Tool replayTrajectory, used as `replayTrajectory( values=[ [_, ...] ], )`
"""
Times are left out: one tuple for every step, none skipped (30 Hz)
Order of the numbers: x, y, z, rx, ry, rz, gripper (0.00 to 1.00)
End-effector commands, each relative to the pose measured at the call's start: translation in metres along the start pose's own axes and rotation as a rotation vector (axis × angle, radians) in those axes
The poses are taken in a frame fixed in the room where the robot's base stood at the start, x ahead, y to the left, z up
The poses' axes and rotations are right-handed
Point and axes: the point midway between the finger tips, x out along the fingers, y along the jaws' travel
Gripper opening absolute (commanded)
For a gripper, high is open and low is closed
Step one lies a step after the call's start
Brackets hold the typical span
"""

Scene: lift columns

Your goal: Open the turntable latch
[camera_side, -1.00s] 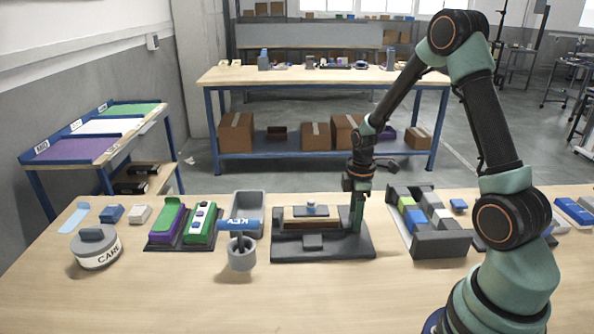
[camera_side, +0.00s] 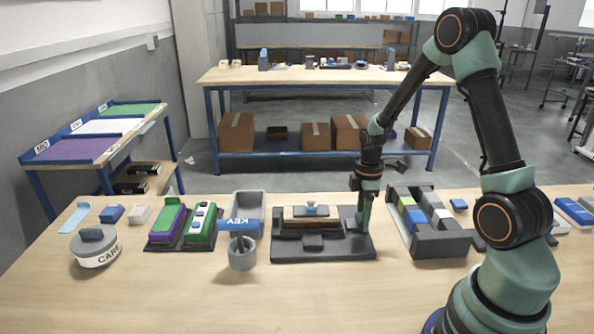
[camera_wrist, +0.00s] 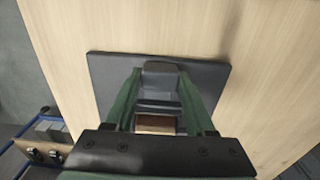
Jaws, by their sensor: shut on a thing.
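A dark fixture on a flat base plate (camera_side: 285,252) stands mid-table in the side view. It carries a brown block (camera_side: 300,225), a small blue and white piece (camera_side: 311,209) on top and a grey block (camera_side: 312,243) in front. I cannot tell which part is the turntable latch. My gripper (camera_side: 363,225) points down at the plate's right side. In the wrist view its green fingers (camera_wrist: 160,78) stand on either side of a grey block (camera_wrist: 161,70), with the brown block (camera_wrist: 157,124) nearer the palm. My gripper is shut on this grey part; the exact contact is unclear.
Left of the fixture are a grey cup (camera_side: 242,256), a grey tray (camera_side: 248,200), a purple and green set (camera_side: 183,228) and a round lidded tin (camera_side: 95,247). A grey rack with coloured blocks (camera_side: 438,240) stands close on the right.

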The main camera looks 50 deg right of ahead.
Motion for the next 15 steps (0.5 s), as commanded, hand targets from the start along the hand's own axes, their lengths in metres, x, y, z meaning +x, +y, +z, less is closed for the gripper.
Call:
replayTrajectory(
  values=[
    [-0.0001,0.0004,0.0016,0.003,0.0,0.0,0.63],
    [-0.0001,0.0004,0.0016,0.003,0.0,0.0,0.74],
    [-0.0001,0.0004,0.0015,0.003,0.0,0.0,0.78],
    [-0.0001,0.0003,0.0014,0.003,0.0,0.0,0.78],
    [-0.0001,0.0003,0.0013,0.003,0.0,0.0,0.78],
    [0.0,0.0003,0.0012,0.002,0.0,0.0,0.78],
    [0.0,0.0003,0.0011,0.002,0.0,0.0,0.78],
    [0.0,0.0002,0.001,0.002,0.0,0.0,0.78],
    [0.0,0.0002,0.0009,0.002,0.0,0.0,0.78],
    [0.0001,0.0002,0.0009,0.002,0.0,-0.001,0.78],
    [-0.0001,0.0002,0.0008,0.002,0.0,0.0,0.78],
    [-0.0009,0.0003,0.0007,0.001,0.0,0.0,0.78],
    [-0.0021,0.0004,0.0006,0.001,0.0,0.0,0.78],
    [-0.0037,0.0005,0.0005,0.001,0.0,0.001,0.78],
    [-0.0064,0.0005,0.0005,0.001,0.0,0.001,0.78]
  ],
)
